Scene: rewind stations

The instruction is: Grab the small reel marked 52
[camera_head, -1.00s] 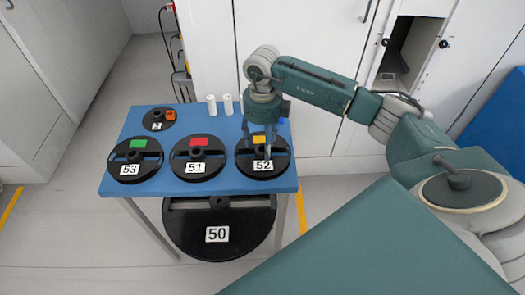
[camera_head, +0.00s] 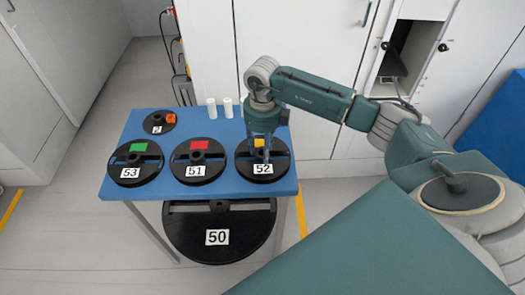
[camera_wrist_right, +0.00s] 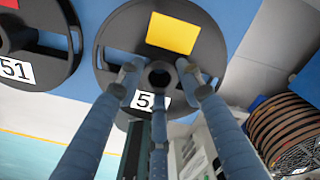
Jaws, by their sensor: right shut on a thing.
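The small reel marked 52 (camera_head: 278,163) is a black disc with a yellow patch and a white label. It lies on the right end of the blue table. My right gripper (camera_head: 262,154) reaches down onto its middle. In the right wrist view the reel (camera_wrist_right: 112,60) fills the upper middle, and the fingers (camera_wrist_right: 160,80) are closed around its raised centre hub, partly covering the label. I cannot see it lifted off the table. My left gripper is not in view.
Reels 51 (camera_head: 198,172) with a red patch and 53 (camera_head: 133,174) with a green patch lie to the left on the blue table (camera_head: 225,133). A smaller reel (camera_head: 160,121) and two white cylinders (camera_head: 228,106) stand behind. Large reel 50 (camera_head: 220,255) is below the table.

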